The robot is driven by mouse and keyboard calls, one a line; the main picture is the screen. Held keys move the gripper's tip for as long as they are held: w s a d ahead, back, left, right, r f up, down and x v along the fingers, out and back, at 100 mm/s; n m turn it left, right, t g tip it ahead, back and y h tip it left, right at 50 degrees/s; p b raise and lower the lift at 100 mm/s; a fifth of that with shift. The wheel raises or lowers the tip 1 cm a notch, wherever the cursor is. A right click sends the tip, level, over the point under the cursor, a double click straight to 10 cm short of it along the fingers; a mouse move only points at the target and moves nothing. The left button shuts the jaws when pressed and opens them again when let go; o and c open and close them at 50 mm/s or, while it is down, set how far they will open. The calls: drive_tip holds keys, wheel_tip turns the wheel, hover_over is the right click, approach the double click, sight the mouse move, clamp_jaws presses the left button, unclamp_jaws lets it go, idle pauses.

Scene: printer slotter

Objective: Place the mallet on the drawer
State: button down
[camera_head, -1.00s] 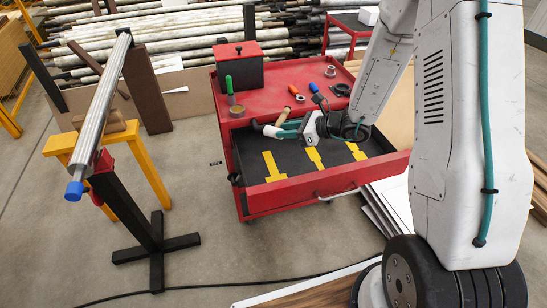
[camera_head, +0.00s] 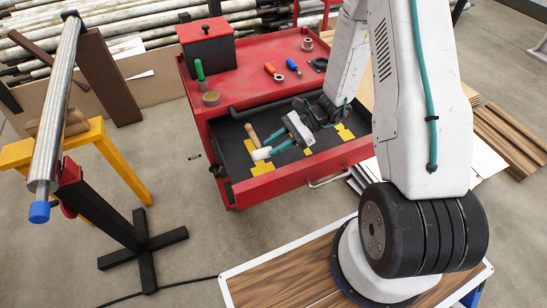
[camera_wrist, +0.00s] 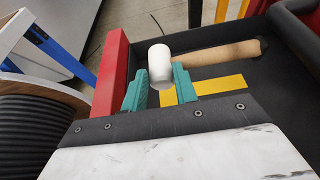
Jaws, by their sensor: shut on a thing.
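The mallet has a white head (camera_head: 262,154) and a light wooden handle (camera_head: 251,133). My gripper (camera_head: 272,152) is shut on the white head, inside the outline of the open drawer (camera_head: 312,171). The drawer has a red front and a dark floor with yellow tool-shaped marks. In the wrist view, the teal fingers (camera_wrist: 160,88) clasp the white head (camera_wrist: 160,62), and the handle (camera_wrist: 222,53) extends right over the dark drawer floor. The mallet lies near a yellow mark (camera_wrist: 207,86). I cannot tell whether it touches the floor.
The red cart top (camera_head: 255,70) holds a dark red-lidded box (camera_head: 207,47), screwdrivers and tape rolls. A metal roller (camera_head: 56,105) on a black stand and a yellow trestle (camera_head: 112,158) stand at the left.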

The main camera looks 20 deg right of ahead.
drive_tip(key=shift+f, duration=3.35)
drive_tip(key=shift+f, duration=0.15)
drive_tip(key=c, duration=1.1)
unclamp_jaws()
